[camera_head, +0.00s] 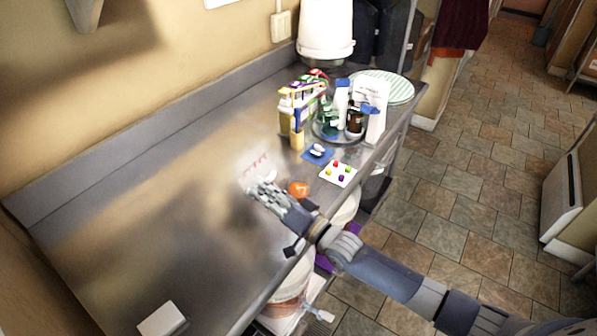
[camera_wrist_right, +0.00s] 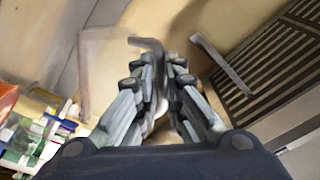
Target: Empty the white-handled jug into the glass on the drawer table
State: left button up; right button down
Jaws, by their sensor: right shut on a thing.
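The white-handled jug (camera_head: 254,168) looks clear, with red marks on its wall, and is faint against the steel counter. My right gripper (camera_head: 262,187) is shut on it, at the counter's middle. Its white handle (camera_wrist_right: 161,106) shows as a pale strip between the fingers in the right wrist view. The jug's contents and tilt cannot be made out, nor whether it touches the counter. I cannot pick out the glass or the drawer table in either view. My left gripper is not in view.
An orange ball-like thing (camera_head: 299,188) lies close beside my right gripper. A white card with coloured pieces (camera_head: 338,174), a blue pad (camera_head: 317,154) and crowded bottles and boxes (camera_head: 328,112) stand farther back. The steel counter (camera_head: 150,215) is mostly bare to the left, with a white box (camera_head: 162,320) near the front.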

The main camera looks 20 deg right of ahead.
jog(key=shift+w+a+f+n+g+h+p, duration=0.1)
jog(key=shift+a+f+n+g+h+p, duration=0.8)
jog(key=shift+f+n, duration=0.6)
jog(key=shift+s+a+f+n+g+h+p, duration=0.1)
jog(key=shift+a+f+n+g+h+p, duration=0.45)
jog(key=shift+a+f+n+p, duration=0.95)
jog(key=shift+w+a+f+n+g+h+p, duration=0.1)
jog(key=shift+a+f+n+g+h+p, duration=0.65)
jog(key=shift+f, duration=1.15)
jog(key=shift+d+n+h, duration=0.25)
jog(key=shift+h, duration=0.05)
jog(key=shift+t, duration=0.3)
